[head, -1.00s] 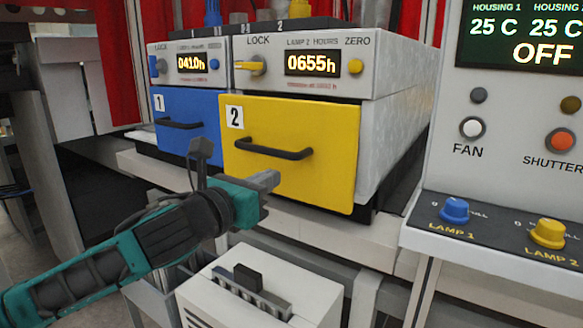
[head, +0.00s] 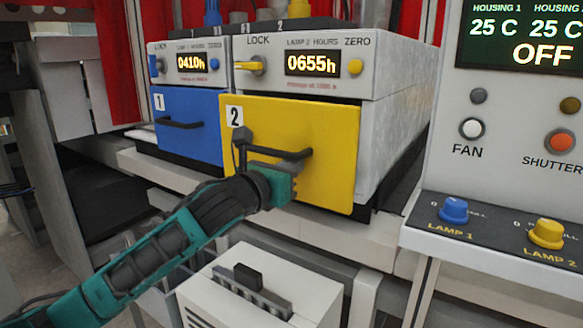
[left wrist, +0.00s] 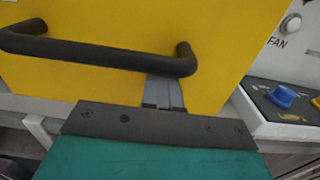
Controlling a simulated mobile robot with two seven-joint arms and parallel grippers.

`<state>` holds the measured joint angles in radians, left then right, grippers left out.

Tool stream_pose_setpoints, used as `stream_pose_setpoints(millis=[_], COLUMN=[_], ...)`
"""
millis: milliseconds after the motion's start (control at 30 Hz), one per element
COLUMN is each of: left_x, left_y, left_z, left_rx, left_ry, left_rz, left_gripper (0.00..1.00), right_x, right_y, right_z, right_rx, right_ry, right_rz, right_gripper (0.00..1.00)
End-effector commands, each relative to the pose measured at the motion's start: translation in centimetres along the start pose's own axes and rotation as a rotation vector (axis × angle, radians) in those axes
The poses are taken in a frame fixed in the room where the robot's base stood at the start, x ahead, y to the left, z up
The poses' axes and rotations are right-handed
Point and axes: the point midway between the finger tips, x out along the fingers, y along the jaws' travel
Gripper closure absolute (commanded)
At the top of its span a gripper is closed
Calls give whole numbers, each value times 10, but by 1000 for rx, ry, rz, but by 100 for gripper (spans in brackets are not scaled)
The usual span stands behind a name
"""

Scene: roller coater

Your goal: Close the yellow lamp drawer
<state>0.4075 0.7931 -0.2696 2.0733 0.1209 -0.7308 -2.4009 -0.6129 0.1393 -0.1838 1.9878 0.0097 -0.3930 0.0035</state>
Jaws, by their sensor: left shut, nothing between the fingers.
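The yellow lamp drawer (head: 333,180), marked 2, has a dark bar handle (head: 262,150) and its front stands out a little past the blue drawer beside it. In the left wrist view the yellow front (left wrist: 100,78) fills most of the picture, with the handle (left wrist: 90,49) across it. My left gripper (head: 293,171) is shut and empty, its fingers at the yellow front just below the handle's right end. The left wrist view shows the shut fingers (left wrist: 164,92) there too; whether they touch the front I cannot tell. My right gripper is not in view.
The blue drawer (head: 188,135), marked 1, is to the left. A yellow lock lever (head: 250,66) sits above the yellow drawer. A control panel with lamp knobs (head: 455,210) stands on the right. A white box (head: 235,305) is below, under the ledge.

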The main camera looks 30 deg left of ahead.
Motion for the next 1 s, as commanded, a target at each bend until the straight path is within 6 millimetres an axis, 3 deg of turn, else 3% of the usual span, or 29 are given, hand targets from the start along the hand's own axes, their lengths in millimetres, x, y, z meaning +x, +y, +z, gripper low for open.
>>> stream_pose_setpoints(millis=[267,500,1000], left_x=[28,52,54], left_y=[1,0,1], left_z=[7,3,4], left_rx=[0,0,1], left_ry=[1,-1,-7], left_rz=[2,-1,1], left_gripper=[100,100,100], right_x=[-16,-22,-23], right_y=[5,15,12], right_z=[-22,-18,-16], right_rx=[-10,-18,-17], right_ry=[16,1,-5], right_rz=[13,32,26], right_gripper=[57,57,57])
